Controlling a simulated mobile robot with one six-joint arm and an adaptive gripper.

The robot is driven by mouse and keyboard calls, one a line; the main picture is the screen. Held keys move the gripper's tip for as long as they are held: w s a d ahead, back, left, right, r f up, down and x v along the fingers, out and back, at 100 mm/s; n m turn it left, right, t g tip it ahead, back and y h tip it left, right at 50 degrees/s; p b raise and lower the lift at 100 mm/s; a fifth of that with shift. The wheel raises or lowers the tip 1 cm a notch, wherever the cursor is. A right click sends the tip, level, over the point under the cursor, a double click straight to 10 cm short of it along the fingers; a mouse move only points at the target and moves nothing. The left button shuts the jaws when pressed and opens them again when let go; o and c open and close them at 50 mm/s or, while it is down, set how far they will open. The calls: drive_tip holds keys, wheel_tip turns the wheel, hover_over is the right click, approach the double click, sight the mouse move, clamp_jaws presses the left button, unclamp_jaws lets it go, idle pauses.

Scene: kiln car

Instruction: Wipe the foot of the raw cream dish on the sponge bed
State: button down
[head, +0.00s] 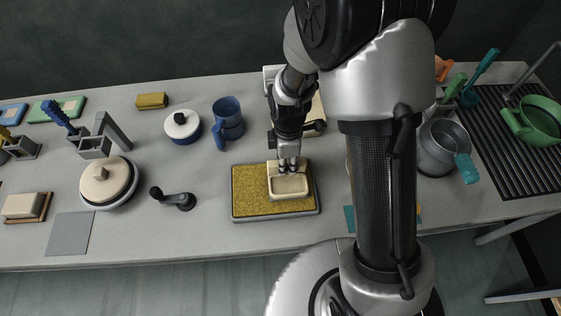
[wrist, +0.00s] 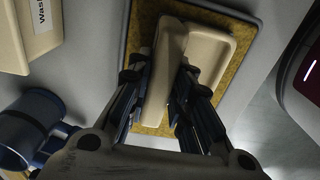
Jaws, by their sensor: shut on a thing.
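The cream dish (head: 290,186) is a shallow rectangular dish with a raised rim, lying level over the right half of the sponge bed (head: 248,196). The bed is a yellow sponge in a dark-edged tray. My gripper (head: 289,166) is shut on the dish's far wall from above. In the wrist view the two fingers (wrist: 162,76) pinch the dish's wall, and the dish's hollow (wrist: 212,50) opens to the right. Sponge (wrist: 142,47) shows around the dish there. The foot is hidden beneath it. I cannot tell whether it touches the sponge.
A blue jug (head: 229,122) and a white lidded pot (head: 182,127) stand behind and left of the bed. A black crank handle (head: 174,198) lies left of it. A cream container with a "Wash" label (wrist: 22,38) is partly in view. My arm hides the area right of the bed.

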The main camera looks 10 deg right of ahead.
sight(271, 163)
idle(0.4)
drive_tip(key=shift+w+a, duration=0.15)
drive_tip(key=shift+a, duration=4.3)
drive_tip(key=shift+d, duration=4.55)
drive_tip(key=shift+a, duration=0.1)
drive_tip(key=shift+a, duration=2.2)
drive_tip(key=shift+r+p, duration=2.5)
drive_tip(key=shift+r, duration=0.55)
